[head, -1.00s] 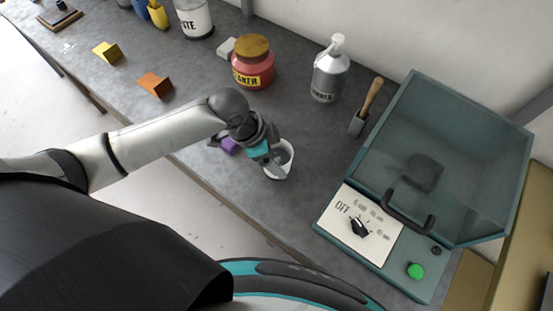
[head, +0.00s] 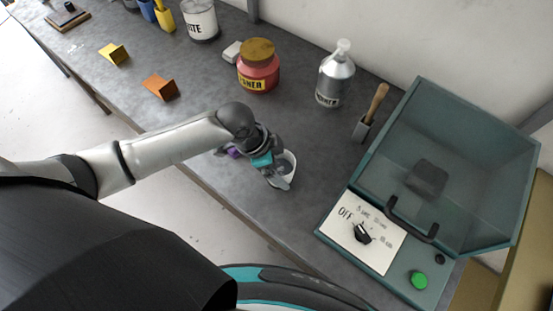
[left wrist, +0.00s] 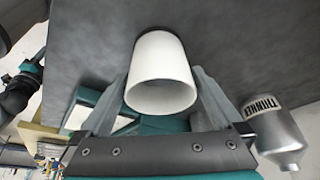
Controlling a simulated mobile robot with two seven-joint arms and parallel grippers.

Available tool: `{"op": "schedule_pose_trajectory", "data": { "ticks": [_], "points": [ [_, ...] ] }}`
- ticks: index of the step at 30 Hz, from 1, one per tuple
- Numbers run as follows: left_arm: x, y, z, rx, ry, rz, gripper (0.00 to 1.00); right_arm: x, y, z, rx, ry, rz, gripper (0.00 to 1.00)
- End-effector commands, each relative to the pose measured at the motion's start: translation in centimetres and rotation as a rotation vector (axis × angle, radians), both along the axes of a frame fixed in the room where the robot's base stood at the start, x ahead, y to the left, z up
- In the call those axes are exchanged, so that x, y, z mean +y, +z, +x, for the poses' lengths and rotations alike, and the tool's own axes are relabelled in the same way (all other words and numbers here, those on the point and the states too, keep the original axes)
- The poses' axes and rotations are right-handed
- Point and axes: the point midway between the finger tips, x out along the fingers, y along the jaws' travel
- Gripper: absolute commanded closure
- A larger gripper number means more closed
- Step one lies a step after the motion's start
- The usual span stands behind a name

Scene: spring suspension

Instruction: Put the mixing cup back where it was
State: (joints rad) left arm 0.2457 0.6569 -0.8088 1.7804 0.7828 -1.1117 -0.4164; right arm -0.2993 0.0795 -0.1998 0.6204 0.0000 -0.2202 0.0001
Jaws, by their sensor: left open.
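The white mixing cup (head: 291,164) stands on the grey bench, partly hidden by my left gripper (head: 277,173) in the head view. In the left wrist view the cup (left wrist: 160,65) sits between the two fingers of my left gripper (left wrist: 162,82), its round opening facing the camera. The fingers are spread, one on each side of the cup, with a narrow gap seeming to show beside it. Whether either finger touches it I cannot tell.
A teal machine (head: 327,226) with a raised clear lid stands to the right. A purple block (head: 233,152) is partly hidden behind my gripper. Orange (head: 160,88) and yellow (head: 114,54) blocks lie left.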

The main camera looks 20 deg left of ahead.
Motion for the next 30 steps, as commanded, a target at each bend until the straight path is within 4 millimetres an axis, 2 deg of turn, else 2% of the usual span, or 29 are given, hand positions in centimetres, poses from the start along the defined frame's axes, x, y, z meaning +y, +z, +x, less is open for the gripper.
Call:
{"op": "schedule_pose_trajectory", "data": {
  "ticks": [5,18,24,30],
  "points": [
    [0.7,1.8,-0.2,-0.002,0.001,0.001,0.0,0.0,0.4,0.0,0.0,0.0,0.0,0.5],
    [3.6,9.6,-1.5,-0.003,0.0,0.001,0.0,0.0,1.5,0.0,0.001,0.0,0.0,0.5],
    [4.2,11.2,-1.9,0.0,0.001,0.0,0.0,0.0,1.7,-0.1,0.001,0.001,0.0,0.5],
    [4.2,11.3,-1.9,0.0,0.001,0.0,0.0,0.0,1.7,-0.1,0.001,0.0,0.0,0.5]
  ]
}}
